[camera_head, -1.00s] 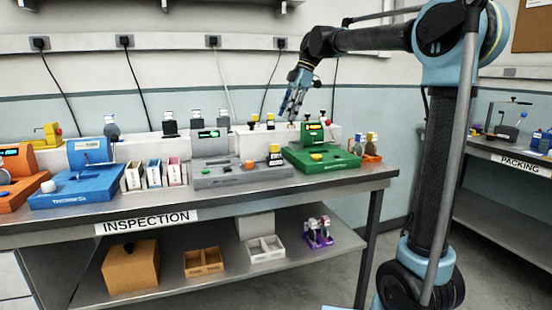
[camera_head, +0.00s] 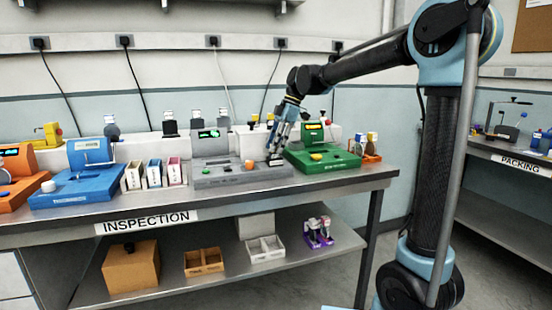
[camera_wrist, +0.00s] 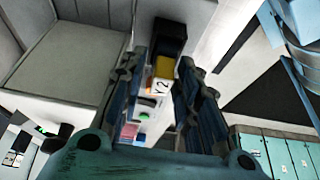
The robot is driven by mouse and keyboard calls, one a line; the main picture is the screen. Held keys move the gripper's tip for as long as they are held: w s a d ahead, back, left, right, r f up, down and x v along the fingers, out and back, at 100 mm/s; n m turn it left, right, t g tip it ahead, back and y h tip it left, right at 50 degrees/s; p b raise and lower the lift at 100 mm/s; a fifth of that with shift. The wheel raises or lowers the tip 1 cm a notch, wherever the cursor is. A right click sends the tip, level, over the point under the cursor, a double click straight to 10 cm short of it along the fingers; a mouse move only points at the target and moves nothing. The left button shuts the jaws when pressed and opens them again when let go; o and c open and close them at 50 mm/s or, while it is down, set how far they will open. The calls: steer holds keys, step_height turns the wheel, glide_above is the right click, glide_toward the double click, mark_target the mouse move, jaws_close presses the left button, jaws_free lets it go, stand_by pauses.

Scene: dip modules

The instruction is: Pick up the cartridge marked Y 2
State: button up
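The cartridge marked Y 2 (camera_wrist: 162,86) shows in the wrist view with a white label, a yellow band and a dark end. It is between the two fingers of my gripper (camera_wrist: 164,78). The fingers look spread, one on each side, and I see no clear grip on it. In the head view my gripper (camera_head: 275,158) points down at the right end of the grey device (camera_head: 228,178) and hides most of the cartridge there.
The green device (camera_head: 325,160) stands close on the right, with an orange rack of small bottles (camera_head: 370,150) beyond it. Three narrow boxes (camera_head: 154,173) and the blue device (camera_head: 80,188) stand to the left. Several items lie on the lower shelf.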

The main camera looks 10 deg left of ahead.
steer(key=shift+s+a+f, duration=0.15)
steer(key=shift+a+f, duration=0.05)
steer(key=shift+f, duration=0.3)
jaws_close()
